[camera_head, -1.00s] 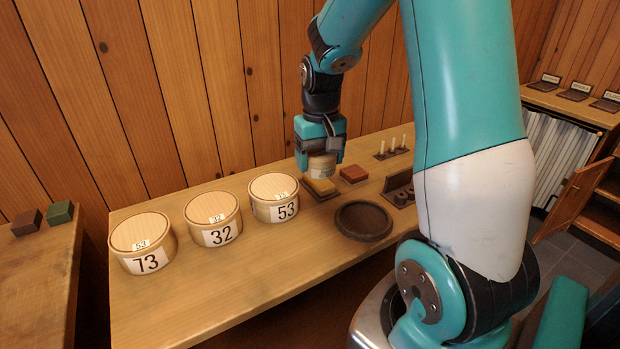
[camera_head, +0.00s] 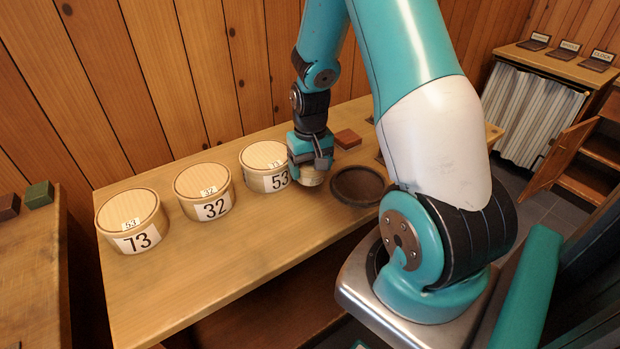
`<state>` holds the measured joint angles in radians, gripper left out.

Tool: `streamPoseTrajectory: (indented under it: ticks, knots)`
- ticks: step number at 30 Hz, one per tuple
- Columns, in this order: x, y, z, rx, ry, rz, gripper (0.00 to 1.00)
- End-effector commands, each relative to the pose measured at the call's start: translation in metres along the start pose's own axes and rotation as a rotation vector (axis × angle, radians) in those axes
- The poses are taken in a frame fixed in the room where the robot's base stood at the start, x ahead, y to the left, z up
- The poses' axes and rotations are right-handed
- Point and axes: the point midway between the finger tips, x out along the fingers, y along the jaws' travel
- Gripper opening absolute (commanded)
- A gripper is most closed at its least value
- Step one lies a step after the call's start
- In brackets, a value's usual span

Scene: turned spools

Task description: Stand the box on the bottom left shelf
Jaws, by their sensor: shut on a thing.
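My gripper (camera_head: 312,168) is shut on a small round pale wooden box (camera_head: 313,178), low over the bench just right of the box marked 53. The jaws hide most of the held box, and I cannot tell whether it touches the bench top. At the far right stands a cabinet with an open wooden door (camera_head: 563,155) and open shelves (camera_head: 602,150).
Round lidded boxes marked 73 (camera_head: 133,222), 32 (camera_head: 204,192) and 53 (camera_head: 265,166) stand in a row on the bench (camera_head: 230,250). A dark round dish (camera_head: 357,186) and a red-brown block (camera_head: 348,139) are right of my gripper. Dark and green blocks (camera_head: 38,194) sit on the left table.

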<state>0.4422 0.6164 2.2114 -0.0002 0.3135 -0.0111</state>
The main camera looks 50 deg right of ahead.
Motion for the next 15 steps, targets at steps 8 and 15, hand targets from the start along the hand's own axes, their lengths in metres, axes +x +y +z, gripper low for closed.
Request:
streamPoseTrajectory:
  ticks: [8, 15]
  knots:
    - [0.036, 0.001, 0.001, 0.001, -0.003, 0.000, 0.52]
    - [0.039, 0.001, 0.000, 0.001, 0.001, 0.000, 0.52]
